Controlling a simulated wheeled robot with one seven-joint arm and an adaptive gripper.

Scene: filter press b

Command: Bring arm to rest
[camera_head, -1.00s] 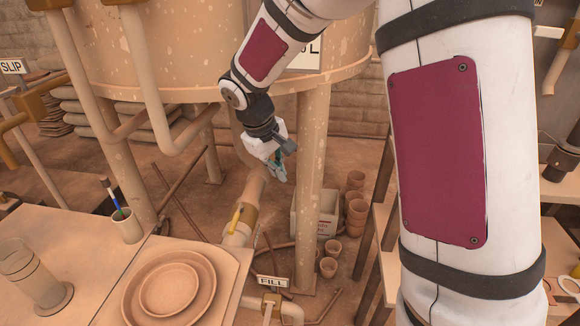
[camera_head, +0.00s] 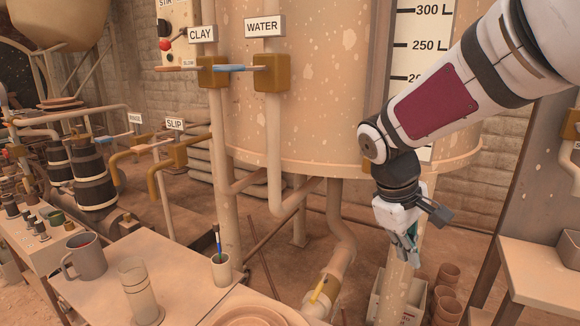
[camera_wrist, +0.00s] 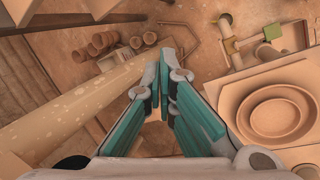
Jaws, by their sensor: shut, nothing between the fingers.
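My gripper (camera_head: 410,248) hangs fingers-down from my white arm at the right of the head view, in front of a tank leg. Its fingers are shut and hold nothing. In the wrist view the teal-padded fingers (camera_wrist: 166,85) point down over the brown floor, with nothing between them. The gripper is beyond the table's far edge and appears apart from the things around it. No held object shows.
The big tank (camera_head: 290,110) stands behind my arm. A table (camera_head: 185,268) at lower left bears a mug (camera_head: 85,258), a glass (camera_head: 138,290) and a brush cup (camera_head: 221,271). Stacked pots (camera_head: 447,290) stand by the tank leg. A shelf (camera_head: 540,270) is at right.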

